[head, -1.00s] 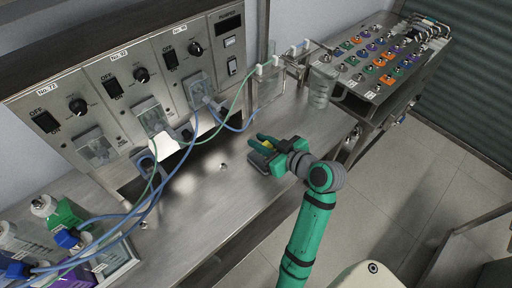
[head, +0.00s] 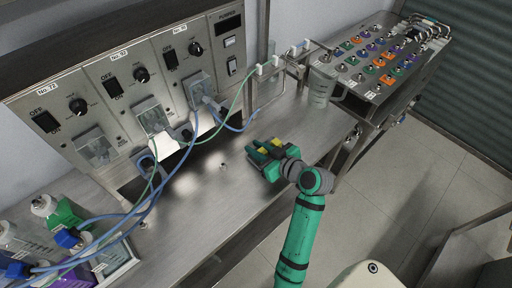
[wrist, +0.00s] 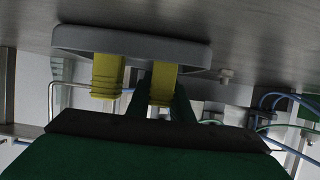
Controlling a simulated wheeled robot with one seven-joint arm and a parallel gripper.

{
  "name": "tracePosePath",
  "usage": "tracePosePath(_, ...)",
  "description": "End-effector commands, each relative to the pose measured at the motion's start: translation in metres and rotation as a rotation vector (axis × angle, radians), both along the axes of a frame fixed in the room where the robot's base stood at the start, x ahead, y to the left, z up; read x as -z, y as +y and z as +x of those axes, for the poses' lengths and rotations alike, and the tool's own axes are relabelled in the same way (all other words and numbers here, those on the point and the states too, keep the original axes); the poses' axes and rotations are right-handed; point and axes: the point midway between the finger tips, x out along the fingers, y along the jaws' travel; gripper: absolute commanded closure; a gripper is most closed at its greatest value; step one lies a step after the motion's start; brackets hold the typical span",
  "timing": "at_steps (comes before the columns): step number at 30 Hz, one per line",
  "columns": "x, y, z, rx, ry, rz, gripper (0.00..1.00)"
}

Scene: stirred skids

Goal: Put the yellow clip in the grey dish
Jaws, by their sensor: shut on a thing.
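My gripper (head: 264,148) is low over the bench, with its green fingers (wrist: 163,105) shut on a yellow clip (wrist: 162,85) in the wrist view. A second yellow piece (wrist: 107,78) stands just left of the fingers, outside them. Two yellow patches also show at the gripper in the head view. The grey dish (wrist: 130,42) spans the top of the wrist view, right at the yellow pieces. In the head view the dish lies under the gripper, mostly hidden. I cannot tell whether the held clip touches the dish.
The steel bench (head: 205,205) is bare left of the gripper. A switch panel (head: 130,80) with hanging blue and green cables stands behind. A clear beaker (head: 321,85) is at the back right. A bottle tray (head: 118,262) is at the front left.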

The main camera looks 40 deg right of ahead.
Motion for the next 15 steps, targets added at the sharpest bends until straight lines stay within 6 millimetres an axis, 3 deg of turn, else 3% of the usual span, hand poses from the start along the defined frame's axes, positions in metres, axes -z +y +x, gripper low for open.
tracePosePath(1, 0.0006, 0.0002, 0.0002, 0.000, 0.000, 0.000, 0.76)
tracePosePath(3, 0.0004, 0.0001, 0.0001, 0.000, 0.000, 0.000, 0.62)
tracePosePath(15, -0.0045, -0.0009, -0.0030, 0.002, -0.001, 0.000, 0.62)
